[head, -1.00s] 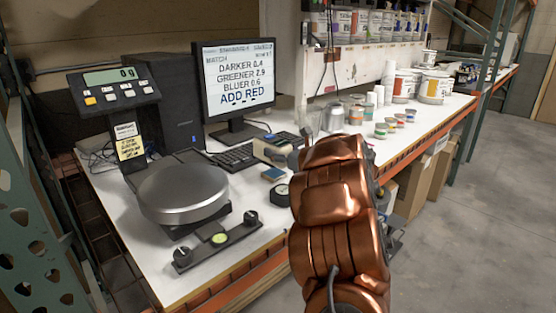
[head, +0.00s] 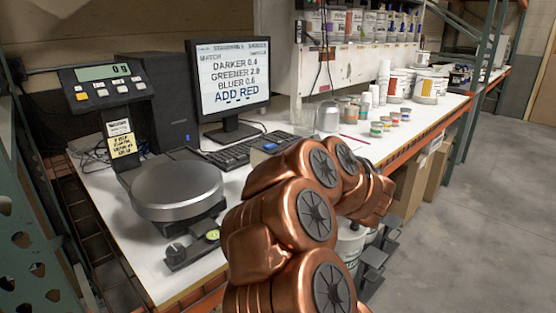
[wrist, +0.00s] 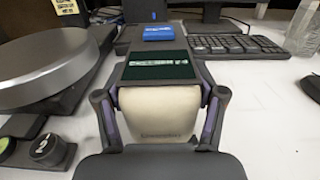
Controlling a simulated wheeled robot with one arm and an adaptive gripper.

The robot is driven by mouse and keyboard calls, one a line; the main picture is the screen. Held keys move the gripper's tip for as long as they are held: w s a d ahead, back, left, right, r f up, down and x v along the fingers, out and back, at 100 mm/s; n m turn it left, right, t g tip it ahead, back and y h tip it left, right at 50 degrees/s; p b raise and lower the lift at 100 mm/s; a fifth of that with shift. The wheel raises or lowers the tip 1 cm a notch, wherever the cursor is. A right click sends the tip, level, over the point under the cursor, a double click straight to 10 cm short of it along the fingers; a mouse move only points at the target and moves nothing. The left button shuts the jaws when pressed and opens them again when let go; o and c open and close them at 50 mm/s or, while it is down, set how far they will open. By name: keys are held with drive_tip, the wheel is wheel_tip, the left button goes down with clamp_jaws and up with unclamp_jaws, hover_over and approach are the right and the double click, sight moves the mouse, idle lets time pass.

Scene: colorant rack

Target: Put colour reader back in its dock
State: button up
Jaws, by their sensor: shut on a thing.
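The colour reader (wrist: 157,112) has a cream body and a dark green display with pale text. In the wrist view it sits between the two fingers of my gripper (wrist: 158,103), which is shut on its sides. Just beyond the display is a small blue block (wrist: 158,33) on a dark grey flat piece (wrist: 125,45); I cannot tell for sure whether this is the dock. The blue block also shows in the head view (head: 269,147), left of my arm. Whether the reader touches the dark piece is unclear.
A round scale pan (head: 176,187) and a knob panel (head: 188,247) stand left. The keyboard (head: 243,149) and monitor (head: 230,85) are behind. A clear beaker (head: 303,118) and several small paint pots (head: 376,129) stand right. The bench's front edge is close to my arm.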

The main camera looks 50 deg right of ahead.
drive_tip(key=shift+s+a+r, duration=0.1)
drive_tip(key=shift+s+a, duration=0.35)
drive_tip(key=shift+s, duration=0.25)
drive_tip(key=shift+s+a+r, duration=0.1)
drive_tip(key=shift+s+a, duration=0.35)
drive_tip(key=shift+s, duration=0.2)
clamp_jaws()
